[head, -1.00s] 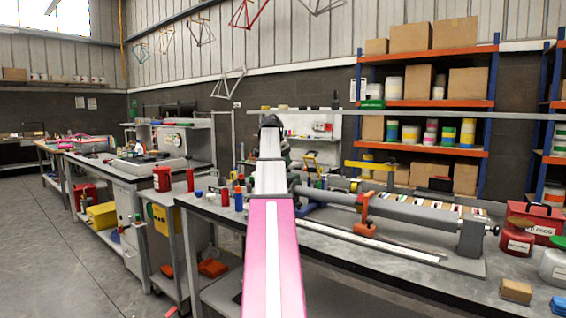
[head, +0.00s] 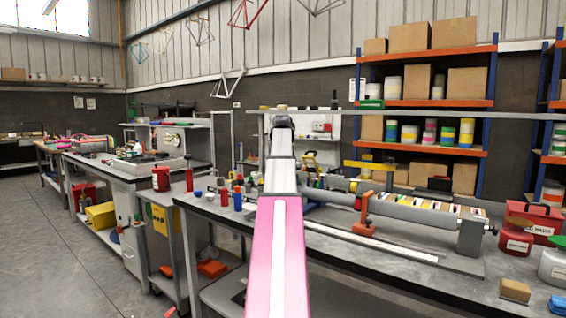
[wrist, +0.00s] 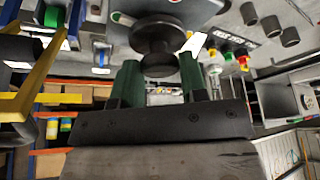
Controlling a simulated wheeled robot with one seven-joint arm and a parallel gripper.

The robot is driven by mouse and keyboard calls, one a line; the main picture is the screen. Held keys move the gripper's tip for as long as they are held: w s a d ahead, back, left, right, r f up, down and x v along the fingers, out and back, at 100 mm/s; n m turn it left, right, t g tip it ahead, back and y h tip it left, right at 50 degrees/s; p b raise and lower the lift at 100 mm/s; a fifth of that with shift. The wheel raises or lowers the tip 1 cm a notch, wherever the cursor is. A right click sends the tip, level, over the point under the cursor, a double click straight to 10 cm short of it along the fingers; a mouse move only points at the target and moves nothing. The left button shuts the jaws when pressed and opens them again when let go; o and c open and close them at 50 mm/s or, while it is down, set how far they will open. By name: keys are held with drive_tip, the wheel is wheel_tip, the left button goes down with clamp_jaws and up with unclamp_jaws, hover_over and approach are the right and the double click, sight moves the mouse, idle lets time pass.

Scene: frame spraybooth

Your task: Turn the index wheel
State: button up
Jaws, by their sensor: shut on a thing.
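In the wrist view, a dark round wheel (wrist: 153,27) with a smaller knob below its disc sits at the top middle; I take it to be the index wheel. My gripper (wrist: 159,74) has its two green fingers on either side of the dark knob and is shut on it. How firmly the fingertips touch it is hard to see.
The grey bench (head: 339,255) carries a long grey tube (head: 405,211) with an orange clamp (head: 364,222) to the right of my arm. A red box (head: 532,220) is at the far right. Floor is clear at left.

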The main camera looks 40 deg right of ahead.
drive_tip(key=shift+n+y, duration=0.4)
drive_tip(key=shift+n, duration=0.6)
drive_tip(key=o, duration=0.9)
drive_tip(key=shift+r, duration=0.1)
drive_tip(key=v, duration=1)
drive_tip(key=shift+s+r, duration=0.25)
drive_tip(key=shift+s, duration=0.05)
drive_tip(key=shift+s, duration=0.1)
